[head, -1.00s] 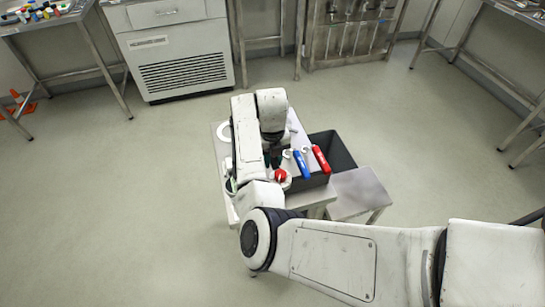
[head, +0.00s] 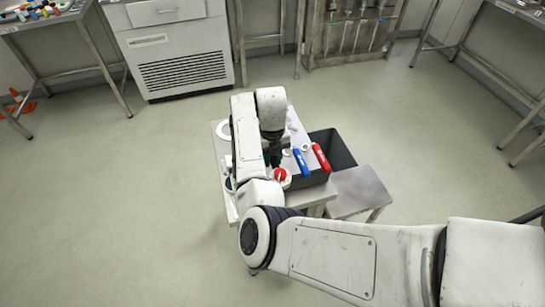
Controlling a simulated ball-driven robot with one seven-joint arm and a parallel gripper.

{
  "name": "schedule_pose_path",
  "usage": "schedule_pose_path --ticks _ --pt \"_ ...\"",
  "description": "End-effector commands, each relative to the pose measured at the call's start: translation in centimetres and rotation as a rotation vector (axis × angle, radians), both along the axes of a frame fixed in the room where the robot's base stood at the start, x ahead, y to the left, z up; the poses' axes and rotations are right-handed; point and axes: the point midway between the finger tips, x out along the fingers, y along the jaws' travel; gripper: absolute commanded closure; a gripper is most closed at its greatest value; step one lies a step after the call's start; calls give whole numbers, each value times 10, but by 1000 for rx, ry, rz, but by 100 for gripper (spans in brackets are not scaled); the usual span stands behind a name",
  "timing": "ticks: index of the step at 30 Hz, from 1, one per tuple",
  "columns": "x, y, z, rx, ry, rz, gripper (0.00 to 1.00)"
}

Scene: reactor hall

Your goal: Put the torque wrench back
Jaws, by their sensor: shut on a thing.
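My gripper (head: 273,158) is a small dark shape under my white wrist, over the small table (head: 232,207). My arm hides most of it. It is shut, but I cannot make out what it holds. A red round thing with a white rim (head: 280,175) shows just below it; I cannot tell if they touch. A blue-handled tool (head: 301,163) and a red-handled tool (head: 320,157), each with a pale head, lie side by side to the right, at the near left part of the black bin (head: 344,150). I cannot tell which is the torque wrench.
A white ring-shaped thing (head: 223,130) lies at the table's far left. A low grey stool or side table (head: 360,190) stands at the right. A metal rack with hanging tools (head: 350,35) and a white cabinet (head: 172,50) stand at the back.

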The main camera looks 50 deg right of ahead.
Motion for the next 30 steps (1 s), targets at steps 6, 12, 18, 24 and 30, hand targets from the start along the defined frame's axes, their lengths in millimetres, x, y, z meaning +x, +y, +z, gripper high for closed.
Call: schedule_pose_path --ticks 6,12,18,24,30 --pt "0 0 -2 1 0 0 63" --pt "0 0 -2 1 0 0 44" --pt "-1 0 -2 2 1 0 43" --pt "0 0 8 1 0 0 43" --pt "0 0 31 1 0 0 43"
